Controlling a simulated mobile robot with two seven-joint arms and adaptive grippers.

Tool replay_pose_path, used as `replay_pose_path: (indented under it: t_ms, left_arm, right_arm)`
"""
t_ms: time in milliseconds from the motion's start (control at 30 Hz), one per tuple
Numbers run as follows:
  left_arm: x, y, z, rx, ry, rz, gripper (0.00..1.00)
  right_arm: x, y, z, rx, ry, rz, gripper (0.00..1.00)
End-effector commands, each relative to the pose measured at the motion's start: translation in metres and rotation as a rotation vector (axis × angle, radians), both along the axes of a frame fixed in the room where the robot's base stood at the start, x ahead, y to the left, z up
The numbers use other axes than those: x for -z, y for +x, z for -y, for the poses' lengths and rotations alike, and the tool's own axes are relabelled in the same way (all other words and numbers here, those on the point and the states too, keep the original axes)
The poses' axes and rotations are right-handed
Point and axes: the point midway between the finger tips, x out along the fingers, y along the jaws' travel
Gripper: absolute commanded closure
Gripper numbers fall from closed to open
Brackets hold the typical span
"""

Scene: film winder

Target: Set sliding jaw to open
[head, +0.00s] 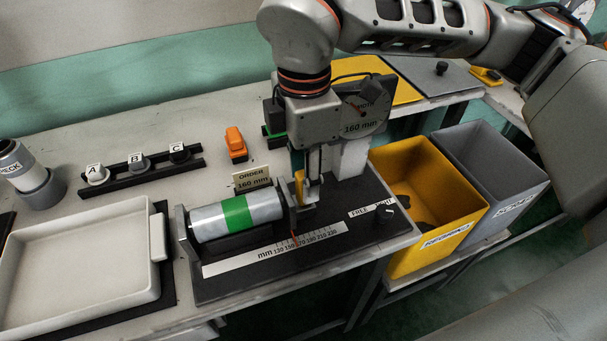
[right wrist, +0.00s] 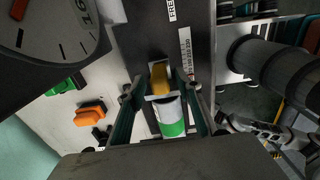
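The sliding jaw (head: 287,208) is an upright dark plate on the winder's black base, at the right end of a white and green roll (head: 237,215). The roll lies between it and the fixed end plate on the left; I see no clear gap at the jaw. A yellow grip (head: 299,186) on the jaw also shows in the right wrist view (right wrist: 159,76). My right gripper (head: 308,192) points down at the jaw. In the wrist view its fingers (right wrist: 160,90) are spread, one on each side of the yellow grip. Contact cannot be told. My left gripper is not in view.
A millimetre scale (head: 273,249) runs along the base front, with an orange pointer by it. A 160 mm order card (head: 252,179) stands behind the roll. A round dial (head: 361,108) stands behind my gripper. Yellow (head: 431,250) and grey (head: 515,205) bins are at the right.

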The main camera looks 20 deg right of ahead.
Motion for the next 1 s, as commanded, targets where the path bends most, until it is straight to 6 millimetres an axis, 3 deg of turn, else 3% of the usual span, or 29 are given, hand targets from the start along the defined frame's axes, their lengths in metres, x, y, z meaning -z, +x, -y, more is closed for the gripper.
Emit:
replay_pose_path:
  t_ms: [333,467,667,1000]
  left_arm:
    - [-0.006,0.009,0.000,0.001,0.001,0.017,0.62]
    - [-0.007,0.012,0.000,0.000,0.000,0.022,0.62]
    - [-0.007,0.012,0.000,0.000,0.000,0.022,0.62]
    - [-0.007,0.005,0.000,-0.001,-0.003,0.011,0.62]
  right_arm:
    - [0.004,0.000,0.000,-0.001,0.001,0.000,0.65]
    - [0.004,0.000,0.000,-0.001,0.001,0.000,0.99]
    - [0.004,0.000,0.001,0.000,0.001,0.000,1.00]
    - [0.003,0.001,0.029,-0.001,0.000,0.001,1.00]
